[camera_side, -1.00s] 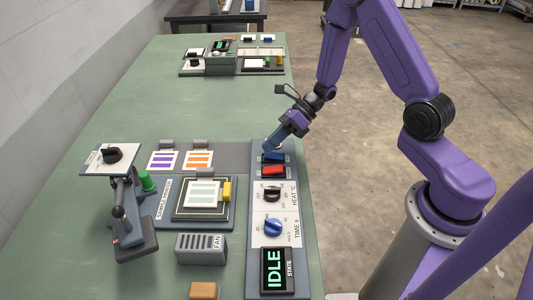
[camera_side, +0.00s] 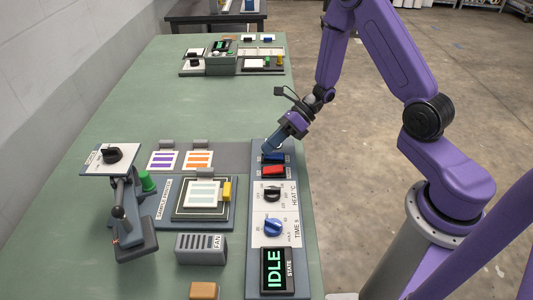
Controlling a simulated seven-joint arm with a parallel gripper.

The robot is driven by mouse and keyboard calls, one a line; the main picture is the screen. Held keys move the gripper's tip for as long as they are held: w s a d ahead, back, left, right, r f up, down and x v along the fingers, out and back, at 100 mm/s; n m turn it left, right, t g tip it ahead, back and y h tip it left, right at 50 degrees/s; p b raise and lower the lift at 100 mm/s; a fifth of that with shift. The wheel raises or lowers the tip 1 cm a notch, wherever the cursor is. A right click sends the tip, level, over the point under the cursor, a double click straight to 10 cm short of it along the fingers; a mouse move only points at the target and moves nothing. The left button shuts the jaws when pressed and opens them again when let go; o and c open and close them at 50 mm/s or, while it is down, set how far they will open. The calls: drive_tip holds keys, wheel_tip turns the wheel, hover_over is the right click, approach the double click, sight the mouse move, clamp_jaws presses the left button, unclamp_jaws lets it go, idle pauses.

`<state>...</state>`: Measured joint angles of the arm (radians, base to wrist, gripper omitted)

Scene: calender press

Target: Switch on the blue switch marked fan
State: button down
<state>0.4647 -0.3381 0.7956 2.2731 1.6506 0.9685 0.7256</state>
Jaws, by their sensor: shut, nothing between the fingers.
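The blue switch (camera_side: 274,157) sits at the far end of the long grey control panel (camera_side: 252,212), just beyond a red switch (camera_side: 273,170). Its label is too small to read, and I cannot tell which way it is tipped. My gripper (camera_side: 267,148) is shut and empty. Its tip is at the far left corner of the blue switch, very close to it; I cannot tell whether it touches.
The panel also carries a black heat knob (camera_side: 272,193), a blue time knob (camera_side: 273,227) and a display reading IDLE (camera_side: 276,270). A press with a lever (camera_side: 120,210) stands at the left.

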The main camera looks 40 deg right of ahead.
sight(276, 153)
drive_tip(key=shift+f, duration=0.2)
drive_tip(key=shift+r, duration=0.15)
idle(0.3)
drive_tip(key=shift+s+d+r, duration=0.1)
drive_tip(key=shift+s+r, duration=0.05)
drive_tip(key=shift+r, duration=0.6)
drive_tip(key=shift+s+d+r, duration=0.1)
drive_tip(key=shift+d+r, duration=0.05)
drive_tip(key=shift+r, duration=0.65)
drive_tip(key=shift+s+d+r, duration=0.1)
drive_tip(key=shift+s+r, duration=0.05)
drive_tip(key=shift+r, duration=0.7)
drive_tip(key=shift+s+d+r, duration=0.1)
drive_tip(key=shift+d+r, duration=0.05)
drive_tip(key=shift+r, duration=0.65)
